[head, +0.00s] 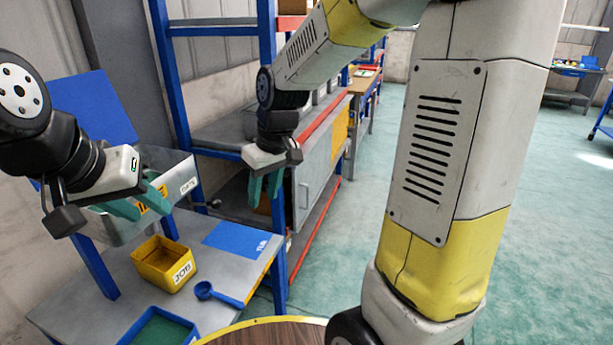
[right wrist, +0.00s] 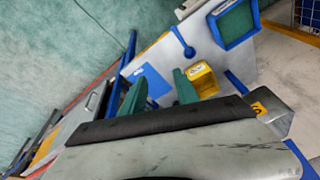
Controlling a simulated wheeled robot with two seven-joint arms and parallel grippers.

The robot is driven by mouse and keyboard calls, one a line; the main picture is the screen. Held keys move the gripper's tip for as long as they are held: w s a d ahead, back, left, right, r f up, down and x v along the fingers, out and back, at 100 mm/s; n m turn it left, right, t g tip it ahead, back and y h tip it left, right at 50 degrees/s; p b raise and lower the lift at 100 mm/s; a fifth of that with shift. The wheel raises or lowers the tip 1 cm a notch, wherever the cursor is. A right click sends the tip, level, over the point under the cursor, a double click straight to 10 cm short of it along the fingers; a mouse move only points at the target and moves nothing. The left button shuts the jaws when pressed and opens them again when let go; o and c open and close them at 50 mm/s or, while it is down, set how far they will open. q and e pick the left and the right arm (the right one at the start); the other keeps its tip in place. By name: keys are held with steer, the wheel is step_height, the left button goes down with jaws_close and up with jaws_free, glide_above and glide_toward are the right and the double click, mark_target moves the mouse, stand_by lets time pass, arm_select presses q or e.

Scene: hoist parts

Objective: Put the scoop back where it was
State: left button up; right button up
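The blue scoop (head: 206,291) lies on the grey table, its handle pointing toward the table's right edge. It lies in front of the yellow box (head: 163,274) and also shows in the right wrist view (right wrist: 186,48). My left gripper (head: 139,203) looks open and empty, in front of a grey bin (head: 177,187), above and left of the scoop. My right gripper (head: 265,187) is open and empty, in the air above the table's far right side. In the right wrist view its green fingers (right wrist: 160,93) are spread apart, clear of the scoop.
A blue labelled mat (head: 235,237) lies at the table's far right. A blue tray with a green inside (head: 160,329) stands at the front. A round wooden top with a yellow rim (head: 275,332) is nearest. Blue shelving posts (head: 172,75) rise behind.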

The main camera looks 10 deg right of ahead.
steer(key=s+d+r+m+t, duration=0.2)
steer(key=s+d+r+m, duration=0.1)
steer(key=s, duration=0.4)
steer(key=s+d+r+m+t, duration=0.2)
steer(key=s+d+r, duration=0.4)
steer(key=s, duration=0.1)
steer(key=shift+r+m, duration=0.25)
steer(key=shift+m, duration=0.15)
stand_by(0.4)
